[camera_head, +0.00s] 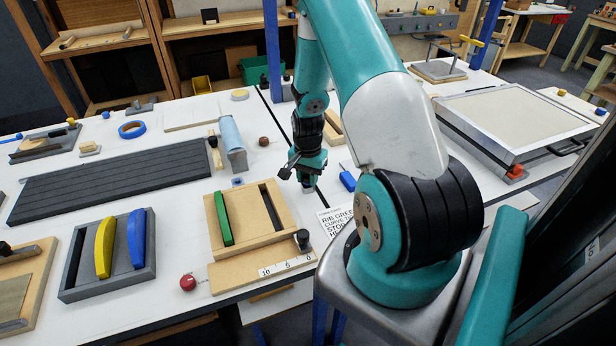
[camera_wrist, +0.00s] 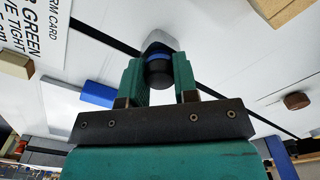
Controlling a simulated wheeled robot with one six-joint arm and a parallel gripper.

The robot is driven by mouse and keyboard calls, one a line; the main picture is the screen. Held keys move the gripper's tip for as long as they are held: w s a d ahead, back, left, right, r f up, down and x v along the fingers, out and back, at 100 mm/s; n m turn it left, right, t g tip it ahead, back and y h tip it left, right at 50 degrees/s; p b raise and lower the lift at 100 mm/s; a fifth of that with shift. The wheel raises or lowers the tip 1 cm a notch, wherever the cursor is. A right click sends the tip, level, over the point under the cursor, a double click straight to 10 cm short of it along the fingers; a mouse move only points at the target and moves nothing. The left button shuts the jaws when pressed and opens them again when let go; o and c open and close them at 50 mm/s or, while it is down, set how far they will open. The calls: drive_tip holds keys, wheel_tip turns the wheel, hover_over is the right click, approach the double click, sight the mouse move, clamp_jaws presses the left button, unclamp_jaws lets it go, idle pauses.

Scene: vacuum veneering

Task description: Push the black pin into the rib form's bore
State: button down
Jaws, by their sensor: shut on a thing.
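My gripper (camera_head: 307,178) hangs above the white table, behind and right of the wooden rib form (camera_head: 239,238). In the wrist view my gripper (camera_wrist: 159,82) is shut on a black piece (camera_wrist: 158,74) with a blue band and a grey end beyond it; I cannot tell whether this is the black pin. The rib form holds a green rib (camera_head: 223,218) and has a dark slot (camera_head: 270,207). A black knob-like piece (camera_head: 302,238) stands upright at the form's right front corner, apart from my gripper. I cannot make out the bore.
A white printed card (camera_head: 338,218) lies right of the form, with a blue block (camera_head: 347,181) behind it. A grey tray (camera_head: 75,283) with yellow and blue ribs stands at left, a red round piece (camera_head: 188,282) between. A blue-grey roll (camera_head: 232,141) stands behind.

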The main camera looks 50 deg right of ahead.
sight(308, 176)
drive_tip(key=shift+r+p, duration=1.2)
drive_tip(key=shift+r, duration=0.6)
